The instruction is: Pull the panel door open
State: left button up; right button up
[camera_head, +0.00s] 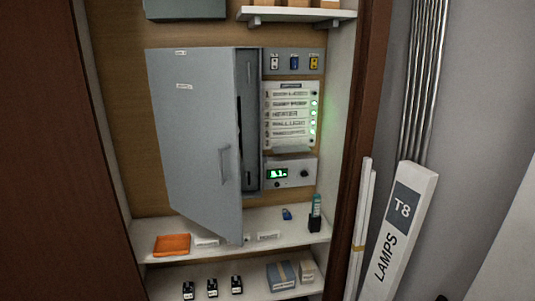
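The grey panel door (198,125) stands partly open in the head view, swung out from the cabinet at the centre. Its vertical handle (226,165) sits on the lower right of its outer face. A dark gap shows between the door's right edge and the panel box (251,174). The inside of the box is mostly hidden behind the door. Neither of my grippers is in the picture, and nothing is seen touching the handle.
Right of the door are a labelled switch list (289,115) and a unit with a green display (290,174). A shelf (220,222) below holds an orange tray (172,245). A LAMPS box (400,235) leans at the right, outside the closet frame.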

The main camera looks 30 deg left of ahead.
aim_at(193, 90)
jog(key=u, duration=0.2)
jog(key=i, duration=0.85)
jog(key=u, duration=0.6)
